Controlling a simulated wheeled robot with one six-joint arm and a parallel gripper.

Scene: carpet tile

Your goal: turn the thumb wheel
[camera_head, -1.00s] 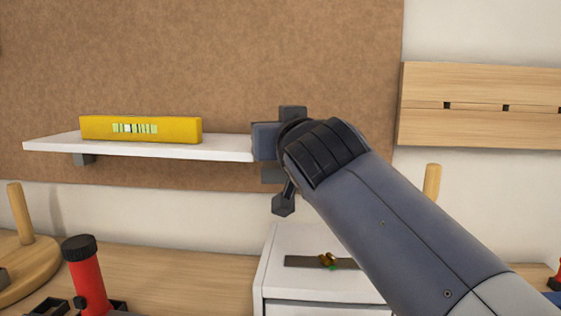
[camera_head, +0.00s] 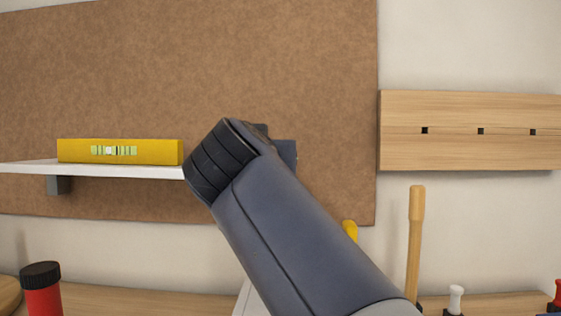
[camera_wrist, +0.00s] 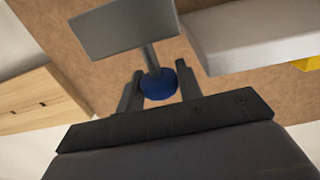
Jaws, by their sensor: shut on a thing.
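In the wrist view a blue round thumb wheel (camera_wrist: 158,85) sits between the fingers of my gripper (camera_wrist: 160,88), which is shut on it. A grey stem (camera_wrist: 151,58) runs from the wheel to a flat grey plate (camera_wrist: 122,27). In the head view my arm hides the wheel and the fingers. Only a blue-grey piece (camera_head: 286,152) shows past my wrist, and I cannot tell what it belongs to.
A white shelf (camera_head: 100,169) carries a yellow spirit level (camera_head: 120,152) to the left of my arm. A brown board (camera_head: 130,80) stands behind. A slotted wooden rack (camera_head: 470,130) hangs at right. Below are a red cylinder with a black cap (camera_head: 42,290) and a wooden handle (camera_head: 415,240).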

